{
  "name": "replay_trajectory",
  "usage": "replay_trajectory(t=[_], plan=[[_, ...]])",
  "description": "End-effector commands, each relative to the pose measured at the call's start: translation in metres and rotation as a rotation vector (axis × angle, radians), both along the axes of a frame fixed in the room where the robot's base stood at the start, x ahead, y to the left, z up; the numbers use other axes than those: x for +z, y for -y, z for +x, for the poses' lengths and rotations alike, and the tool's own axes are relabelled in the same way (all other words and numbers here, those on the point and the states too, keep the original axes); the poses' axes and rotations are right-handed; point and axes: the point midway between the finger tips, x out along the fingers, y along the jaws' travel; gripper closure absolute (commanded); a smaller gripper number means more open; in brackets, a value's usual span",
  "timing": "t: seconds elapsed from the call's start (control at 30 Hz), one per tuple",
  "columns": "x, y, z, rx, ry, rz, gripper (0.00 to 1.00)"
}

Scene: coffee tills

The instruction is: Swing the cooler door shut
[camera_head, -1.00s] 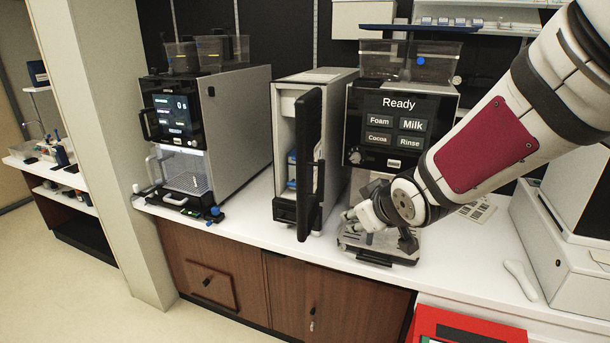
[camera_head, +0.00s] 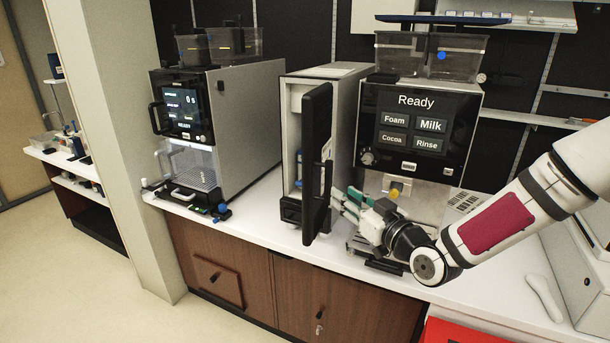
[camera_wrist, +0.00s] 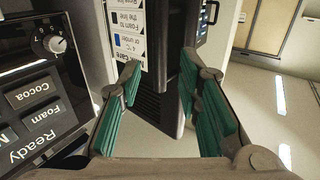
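The cooler (camera_head: 345,110) stands on the counter in the head view, between two coffee machines. Its black door (camera_head: 318,130) stands open, jutting out toward the front with its handle on the right face. My gripper (camera_head: 346,203) is just right of the door, in front of the right machine, with its fingers pointing left toward it. In the wrist view the teal-padded fingers of my gripper (camera_wrist: 164,98) are spread apart and hold nothing. The dark door (camera_wrist: 184,75) shows in the gap beyond them; I cannot tell whether they touch.
The right coffee machine (camera_head: 416,160) is close behind my gripper. The left coffee machine (camera_head: 238,125) stands left of the cooler. A white spoon-like item (camera_head: 545,297) lies on the counter at the right. Open floor (camera_head: 110,265) lies front left.

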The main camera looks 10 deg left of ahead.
Motion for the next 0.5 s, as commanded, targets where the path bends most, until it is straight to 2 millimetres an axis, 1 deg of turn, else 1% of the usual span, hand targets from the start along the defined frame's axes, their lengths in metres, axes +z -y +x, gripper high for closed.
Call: replay_trajectory(t=[0.03,0.5], plan=[[-0.002,-0.004,0.007,0.001,0.001,0.0,0.68],[-0.003,-0.041,0.058,0.0,0.0,0.0,0.68]])
